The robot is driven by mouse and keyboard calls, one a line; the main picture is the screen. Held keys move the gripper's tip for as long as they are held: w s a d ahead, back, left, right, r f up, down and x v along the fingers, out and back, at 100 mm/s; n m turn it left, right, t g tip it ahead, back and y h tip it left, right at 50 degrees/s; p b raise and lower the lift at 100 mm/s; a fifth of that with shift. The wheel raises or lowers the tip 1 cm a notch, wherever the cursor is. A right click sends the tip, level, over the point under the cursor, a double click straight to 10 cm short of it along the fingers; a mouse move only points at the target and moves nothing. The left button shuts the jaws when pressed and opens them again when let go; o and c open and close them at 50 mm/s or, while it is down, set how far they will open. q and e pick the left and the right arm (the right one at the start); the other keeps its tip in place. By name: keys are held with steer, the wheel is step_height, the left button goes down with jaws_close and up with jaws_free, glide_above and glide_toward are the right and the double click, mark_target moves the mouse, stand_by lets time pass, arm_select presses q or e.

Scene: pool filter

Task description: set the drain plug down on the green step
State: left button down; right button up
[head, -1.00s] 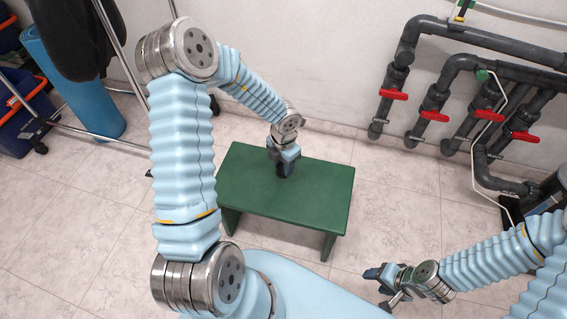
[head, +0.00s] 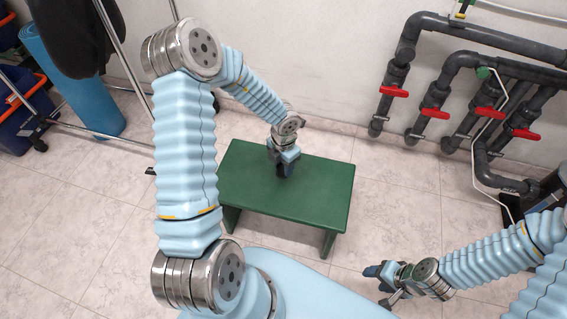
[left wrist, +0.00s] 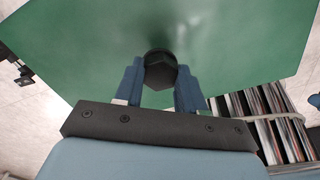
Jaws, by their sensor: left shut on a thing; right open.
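The drain plug (left wrist: 160,70) is a black piece with a faceted outline. It sits between the two blue fingers of my left gripper (left wrist: 160,86) in the left wrist view. My left gripper (head: 285,167) is shut on it, over the green step (head: 320,190). In the head view the plug (head: 284,171) is a small dark shape under the fingers. I cannot tell whether its underside touches the step top. The step top also fills much of the left wrist view (left wrist: 80,45). My right gripper (head: 378,279) is open and empty, low at the right, away from the step.
Dark pipes with red valve handles (head: 435,113) run along the wall at right. A metal rack (head: 120,55) and a blue rolled mat (head: 75,85) stand at the left. The right half of the step top is clear. Tiled floor surrounds the step.

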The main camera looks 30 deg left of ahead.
mark_target(283, 167)
arm_select(q)
steer(key=shift+f, duration=0.85)
steer(key=c, duration=0.6)
jaws_free()
steer(key=shift+r, duration=0.1)
step_height(283, 167, up, 3)
steer(key=shift+r+p, duration=0.1)
steer(key=shift+p, duration=1.05)
steer(key=shift+r, duration=0.85)
